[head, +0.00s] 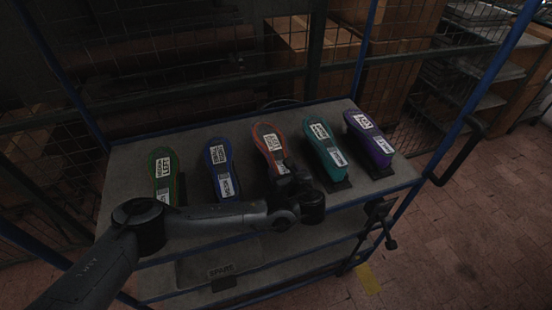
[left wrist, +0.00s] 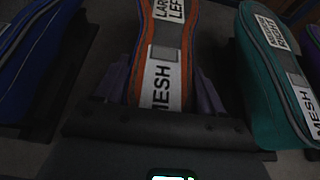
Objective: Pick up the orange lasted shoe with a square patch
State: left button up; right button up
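The orange lasted shoe (head: 265,135) is third from the left in the row on the table, sole side up. In the left wrist view the orange shoe (left wrist: 143,50) carries a white label ending in "LEFT", a grey squarish patch and a white "MESH" label. My left gripper (head: 287,172) is over its near end and hides that part in the head view. In the left wrist view my left gripper's fingers (left wrist: 165,90) lie on both sides of the shoe, close to its edges. I cannot tell whether they touch it. My right gripper is not in view.
The grey table (head: 120,141) also holds a green shoe (head: 153,165) and a blue shoe (head: 211,155) to the left, and a teal shoe (head: 313,133) and a purple shoe (head: 376,140) to the right. A blue frame and mesh panels stand behind. A lower shelf (head: 300,257) lies below.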

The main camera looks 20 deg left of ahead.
pick_arm(q)
jog(key=c, duration=1.2)
jog(key=shift+r, duration=0.1)
grip_shut()
jog(key=shift+r, duration=0.2)
